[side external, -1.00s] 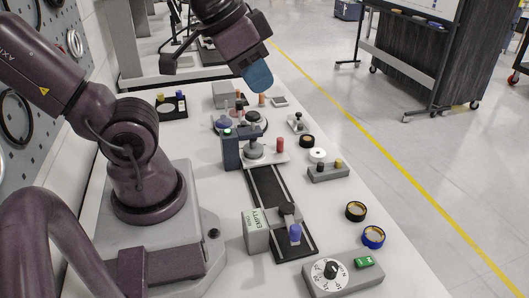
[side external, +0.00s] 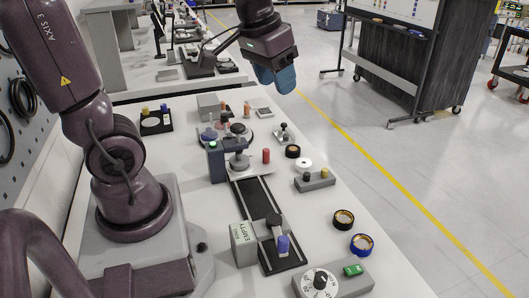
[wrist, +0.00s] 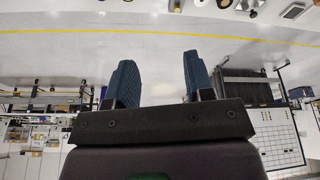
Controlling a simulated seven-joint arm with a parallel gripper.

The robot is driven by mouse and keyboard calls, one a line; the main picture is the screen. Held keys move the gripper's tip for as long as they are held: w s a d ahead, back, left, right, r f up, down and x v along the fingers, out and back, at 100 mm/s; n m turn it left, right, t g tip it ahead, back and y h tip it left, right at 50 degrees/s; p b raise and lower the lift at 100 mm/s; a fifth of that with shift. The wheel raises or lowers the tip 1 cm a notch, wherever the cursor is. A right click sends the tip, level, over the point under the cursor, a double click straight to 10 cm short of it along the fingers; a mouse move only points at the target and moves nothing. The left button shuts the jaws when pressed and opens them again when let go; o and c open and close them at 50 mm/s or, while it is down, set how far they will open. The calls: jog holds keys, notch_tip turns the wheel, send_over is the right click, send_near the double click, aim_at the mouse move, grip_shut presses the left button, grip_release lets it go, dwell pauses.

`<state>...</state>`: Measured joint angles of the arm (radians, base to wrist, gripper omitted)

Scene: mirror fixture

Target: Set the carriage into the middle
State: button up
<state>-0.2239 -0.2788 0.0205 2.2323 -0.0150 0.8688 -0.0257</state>
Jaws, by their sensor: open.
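The carriage appears to be the pale plate (side external: 254,164) carrying a grey knob (side external: 239,160) and a red peg (side external: 266,156). It sits at the far end of a dark rail (side external: 256,199) that runs toward the near side of the bench. At the near end are a black knob and a blue peg (side external: 283,244), beside a grey box marked EMPTY (side external: 243,245). My gripper (side external: 276,79) is high above the far side of the bench, clear of the carriage. In the wrist view my gripper (wrist: 160,85) has its blue fingers apart with nothing between them.
A dark blue post (side external: 216,162) stands close left of the carriage. A grey block with small knobs (side external: 314,180) and several rings lie right of the rail. A dial box (side external: 325,283) is at the near right. Open floor lies beyond the bench's right edge.

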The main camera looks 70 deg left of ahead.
jog(key=w+a+f+n+g, duration=0.25)
jog(key=w+a+f, duration=0.35)
jog(key=a, duration=0.4)
jog(key=n+g, duration=0.1)
jog(key=n, duration=0.2)
send_over(266, 149)
notch_tip(266, 149, down, 11)
jog(key=shift+h, duration=0.3)
notch_tip(266, 149, down, 13)
jog(key=shift+r, duration=0.1)
grip_shut()
